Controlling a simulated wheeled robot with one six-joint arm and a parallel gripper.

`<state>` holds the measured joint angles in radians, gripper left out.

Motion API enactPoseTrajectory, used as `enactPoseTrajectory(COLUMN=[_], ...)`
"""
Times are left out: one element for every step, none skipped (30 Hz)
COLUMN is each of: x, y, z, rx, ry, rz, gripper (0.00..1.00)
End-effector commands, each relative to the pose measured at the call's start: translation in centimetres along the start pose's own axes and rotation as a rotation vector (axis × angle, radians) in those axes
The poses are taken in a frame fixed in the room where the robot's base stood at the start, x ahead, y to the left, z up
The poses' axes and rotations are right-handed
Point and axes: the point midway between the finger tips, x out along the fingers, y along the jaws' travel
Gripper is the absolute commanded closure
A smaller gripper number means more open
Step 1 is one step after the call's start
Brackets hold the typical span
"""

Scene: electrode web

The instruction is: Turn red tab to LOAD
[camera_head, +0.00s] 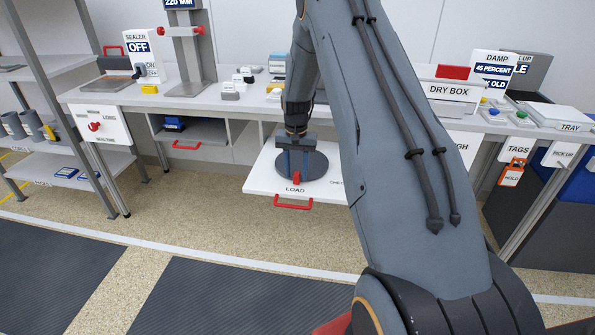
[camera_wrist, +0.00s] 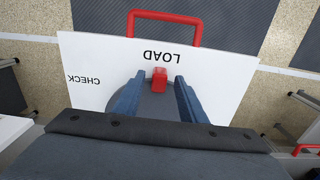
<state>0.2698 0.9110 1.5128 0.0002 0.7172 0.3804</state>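The red tab (camera_head: 296,178) sits at the front edge of a dark round disc (camera_head: 316,164) on a white pull-out board (camera_head: 262,184). The tab is right beside the word LOAD, and it also shows in the wrist view (camera_wrist: 159,77). The word CHECK stands to the right on the board in the head view, partly hidden by my arm. My gripper (camera_head: 293,166) is over the disc, pointing down. In the wrist view its blue fingers (camera_wrist: 158,88) are apart, one on each side of the tab, with gaps visible between them and it.
A red handle (camera_head: 293,203) is on the board's front edge. The bench above holds a dry box (camera_head: 452,91), a tray (camera_head: 563,115) and a sealer sign (camera_head: 139,47). My arm hides part of the bench's middle. The floor in front of the board is clear.

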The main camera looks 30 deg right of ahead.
Motion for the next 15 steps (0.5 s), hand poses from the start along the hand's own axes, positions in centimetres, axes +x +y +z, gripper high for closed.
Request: enactPoseTrajectory(x=[-0.2,-0.4,-0.8,-1.2,-1.6,-2.2,-2.8,-3.3,-3.9,-4.5,-4.9,-5.5,-5.9,-6.3,-6.7], y=[0.0,0.0,0.0,0.0,0.0,0.0,0.0,0.0,0.0,0.0,0.0,0.0,0.0,0.0,0.1], z=[0.0,-0.1,-0.1,-0.1,-0.1,-0.1,-0.1,-0.1,-0.1,-0.1,-0.1,0.0,0.0,0.0,0.0], rx=[0.0,0.0,0.0,0.0,0.0,0.0,0.0,0.0,0.0,0.0,0.0,0.0,0.0,0.001,0.001], ry=[0.001,0.001,0.002,0.002,0.002,0.003,0.004,0.003,0.003,0.004,0.004,0.002,0.003,0.003,0.003], rz=[0.0,0.0,-0.001,-0.001,-0.001,-0.001,-0.001,-0.001,-0.001,-0.001,-0.001,-0.001,-0.001,-0.001,-0.001], gripper=[0.62,0.62,0.62,0.62,0.62,0.62,0.62,0.62,0.62,0.62,0.62,0.62,0.62,0.62,0.62])
